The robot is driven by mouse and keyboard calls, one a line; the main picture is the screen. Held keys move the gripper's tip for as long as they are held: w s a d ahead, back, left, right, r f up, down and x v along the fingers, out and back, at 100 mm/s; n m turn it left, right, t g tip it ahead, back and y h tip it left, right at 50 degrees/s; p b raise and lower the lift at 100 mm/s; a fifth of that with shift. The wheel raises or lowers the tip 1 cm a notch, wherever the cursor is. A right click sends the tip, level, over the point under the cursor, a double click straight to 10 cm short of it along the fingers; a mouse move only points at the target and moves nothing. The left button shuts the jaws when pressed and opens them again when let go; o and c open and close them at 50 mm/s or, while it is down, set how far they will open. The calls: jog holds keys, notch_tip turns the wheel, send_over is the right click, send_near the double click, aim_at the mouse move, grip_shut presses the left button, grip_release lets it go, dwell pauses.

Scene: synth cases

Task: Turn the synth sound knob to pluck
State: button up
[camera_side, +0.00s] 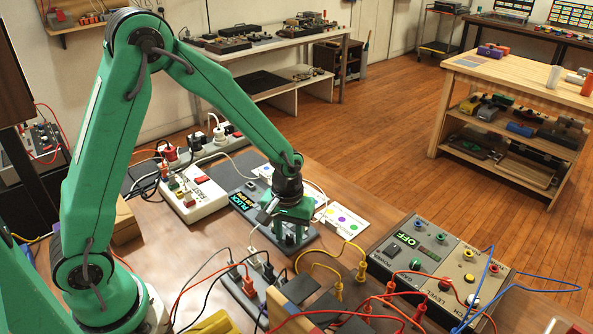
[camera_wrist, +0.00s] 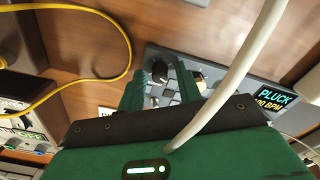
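The synth is a dark blue-grey box (camera_side: 247,188) on the brown table. Its display (camera_side: 245,200) reads "PLUCK" with a BPM line below; the display also shows in the wrist view (camera_wrist: 274,99). My green gripper (camera_side: 291,238) points down over the synth's near right end. In the wrist view my two fingers (camera_wrist: 160,82) stand apart, with a dark knob (camera_wrist: 159,71) between their tips and gaps beside it. A second, lighter-topped knob (camera_wrist: 200,82) is just right of the right finger. Contact with the knob cannot be made out.
A grey power box reading "OFF" (camera_side: 407,238) and several coloured cables crowd the front. A pale cable (camera_wrist: 236,75) crosses close to my gripper.

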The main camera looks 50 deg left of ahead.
grip_shut()
jog(key=shift+m, duration=2.4)
jog(key=shift+o, duration=1.1)
grip_release()
jog(key=shift+r, duration=0.1)
